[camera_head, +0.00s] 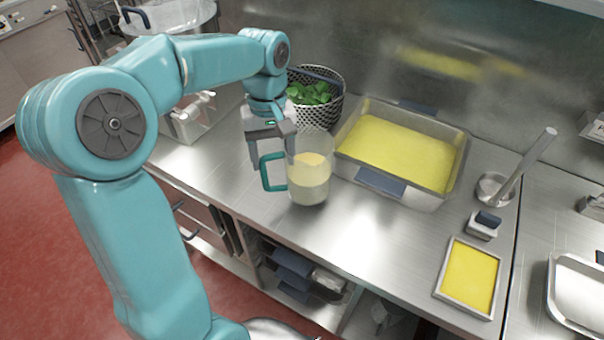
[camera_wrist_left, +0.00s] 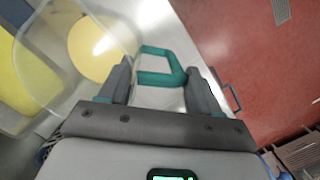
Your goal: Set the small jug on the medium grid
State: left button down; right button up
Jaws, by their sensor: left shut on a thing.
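The small jug (camera_head: 308,182) is clear, with a teal handle and pale yellow contents. It looks upright over the steel counter, in front of the deep tray; I cannot tell whether its base touches the counter. My left gripper (camera_head: 272,152) is shut on the jug's handle, on the jug's left side. In the left wrist view, the fingers of the gripper (camera_wrist_left: 160,78) are on either side of the teal handle, and the clear jug (camera_wrist_left: 98,48) shows beyond them at upper left. I cannot make out a medium grid for certain. My right gripper is out of view.
A deep steel tray (camera_head: 452,172) with yellow contents stands behind and right of the jug. A perforated basket (camera_head: 333,108) of green leaves is behind it. A small yellow-filled tray (camera_head: 440,288) lies at front right. The counter (camera_head: 365,240) between is clear.

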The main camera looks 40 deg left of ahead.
aim_at(299, 177)
pick_arm(q)
jog(key=shift+w+d+f, duration=0.3)
jog(key=shift+d+f, duration=0.05)
jog(key=shift+d, duration=0.25)
jog(key=d+f, duration=0.2)
jog(key=d, duration=0.1)
jog(key=w+d, duration=0.1)
jog(key=shift+d+f, duration=0.15)
jog(key=shift+f, duration=0.25)
jog(key=shift+d+f, duration=0.1)
jog(key=shift+f, duration=0.05)
jog(key=shift+s, duration=0.15)
jog(key=shift+f, duration=0.15)
jog(key=shift+c, duration=1.3)
grip_release()
jog(key=shift+o, duration=0.3)
